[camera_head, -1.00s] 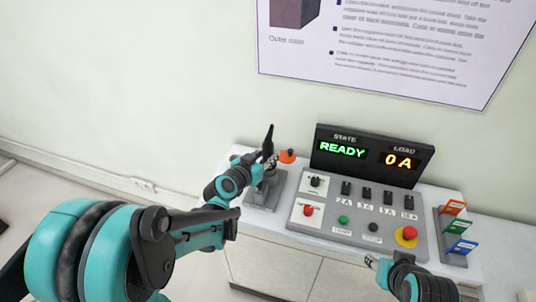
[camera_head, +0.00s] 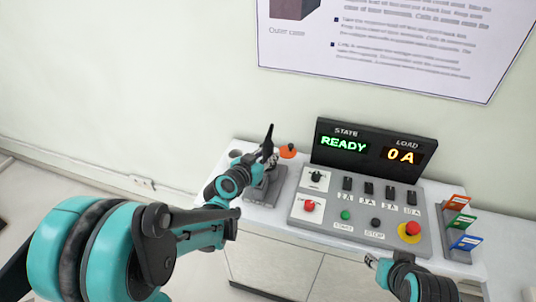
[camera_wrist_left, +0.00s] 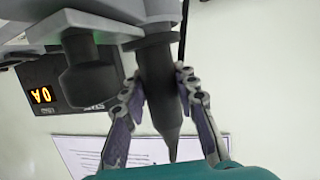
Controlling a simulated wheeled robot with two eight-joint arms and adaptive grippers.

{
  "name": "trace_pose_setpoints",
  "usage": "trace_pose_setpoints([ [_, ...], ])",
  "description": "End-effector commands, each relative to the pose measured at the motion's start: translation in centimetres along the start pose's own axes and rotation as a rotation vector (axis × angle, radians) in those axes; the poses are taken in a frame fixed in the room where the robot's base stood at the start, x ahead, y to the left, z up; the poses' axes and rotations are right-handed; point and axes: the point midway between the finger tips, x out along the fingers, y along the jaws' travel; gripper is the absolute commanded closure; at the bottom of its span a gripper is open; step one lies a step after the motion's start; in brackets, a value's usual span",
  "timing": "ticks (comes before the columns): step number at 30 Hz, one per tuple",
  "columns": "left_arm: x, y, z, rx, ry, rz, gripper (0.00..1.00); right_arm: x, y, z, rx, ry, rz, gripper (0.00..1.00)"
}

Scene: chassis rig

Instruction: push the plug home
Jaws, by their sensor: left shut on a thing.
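The dark grey plug (camera_wrist_left: 158,70) has a wide collar and a tapered tail. In the left wrist view it stands between the fingers of my left gripper (camera_wrist_left: 160,100), which is shut on it. Its front end lies against or in a grey fixture (camera_wrist_left: 115,28); I cannot tell how deep it sits. In the head view the plug's dark tail (camera_head: 269,135) points up above my left gripper (camera_head: 266,158), over a grey stand (camera_head: 270,183) on the bench. My right gripper (camera_head: 371,261) is at the bench's front edge, too small to read.
A dark stepped knob (camera_wrist_left: 90,75) hangs beside the plug in the wrist view. Right of the stand are a control panel (camera_head: 330,220) and a display (camera_head: 372,153) reading READY and 0 A. An orange-topped part (camera_head: 288,151) is close behind the gripper. Coloured cards (camera_head: 462,225) stand far right.

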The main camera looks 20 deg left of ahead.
Motion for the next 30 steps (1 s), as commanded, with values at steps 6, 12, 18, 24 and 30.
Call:
trace_pose_setpoints([
  [6, 0.2, 0.0, 0.6, 0.0, 0.0, 0.0, 1.0, 0.5, 0.0, 0.3, 0.0, 0.0, 0.0, 0.6],
  [12, 0.3, 0.0, 1.1, 0.0, 0.0, 0.0, 1.0, 0.9, 0.0, 0.6, 0.0, 0.0, 0.0, 0.6],
  [18, 0.3, 0.0, 1.0, 0.0, 0.0, 0.0, 0.47, 0.8, 0.0, 0.6, 0.0, 0.0, 0.0, 0.6],
  [24, 0.3, 0.0, 1.0, 0.0, 0.0, 0.0, 0.47, 0.8, 0.0, 0.6, 0.0, 0.0, 0.0, 0.6],
  [30, -1.3, -0.1, 1.0, 0.0, 0.0, -0.003, 0.47, 0.8, 0.0, 0.6, 0.0, 0.0, 0.0, 0.6],
])
